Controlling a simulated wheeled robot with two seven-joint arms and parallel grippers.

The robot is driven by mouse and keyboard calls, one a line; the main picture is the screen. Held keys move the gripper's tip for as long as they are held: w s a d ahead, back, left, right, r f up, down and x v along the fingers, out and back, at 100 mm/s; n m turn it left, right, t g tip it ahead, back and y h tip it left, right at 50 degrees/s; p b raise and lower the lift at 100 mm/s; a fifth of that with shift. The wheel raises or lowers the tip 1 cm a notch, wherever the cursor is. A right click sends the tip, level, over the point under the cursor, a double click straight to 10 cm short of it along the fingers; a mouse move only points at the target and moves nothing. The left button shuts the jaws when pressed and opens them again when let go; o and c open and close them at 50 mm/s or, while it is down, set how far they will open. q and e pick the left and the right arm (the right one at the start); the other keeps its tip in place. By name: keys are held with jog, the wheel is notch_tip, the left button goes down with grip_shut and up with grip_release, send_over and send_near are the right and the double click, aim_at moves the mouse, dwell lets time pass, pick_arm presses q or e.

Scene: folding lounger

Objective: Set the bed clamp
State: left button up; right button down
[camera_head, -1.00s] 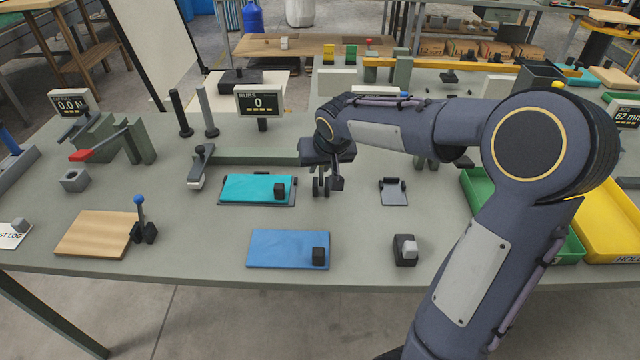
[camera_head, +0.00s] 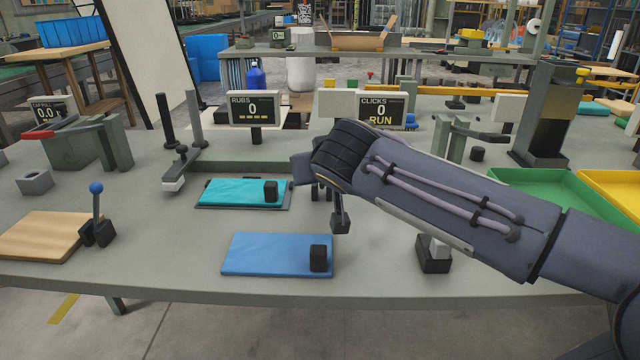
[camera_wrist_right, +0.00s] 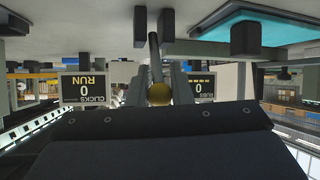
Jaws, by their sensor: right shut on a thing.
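My right gripper (camera_wrist_right: 158,82) is shut on a ball-ended handle; the tan ball (camera_wrist_right: 160,94) shows between its two grey fingers in the right wrist view. A dark rod (camera_wrist_right: 152,48) runs up in the picture from the ball, towards dark blocks. In the head view my right forearm and hand hide most of the grip. A dark block (camera_head: 340,222) shows just below the hand, right of the teal pad (camera_head: 232,193). I cannot tell which part is the bed clamp. My left gripper is not in view.
A blue pad (camera_head: 270,253) with a black block lies in front. A blue-knobbed lever (camera_head: 97,205) stands beside a wooden board (camera_head: 45,235) at left. Displays (camera_head: 254,108) stand behind. A green tray (camera_head: 560,188) is at right. The bench's front edge is clear.

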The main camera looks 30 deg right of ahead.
dwell(0.5)
jog(key=c, duration=1.3)
grip_release()
jog(key=p+v, duration=0.1)
jog(key=v, duration=0.7)
jog(key=shift+f, duration=0.1)
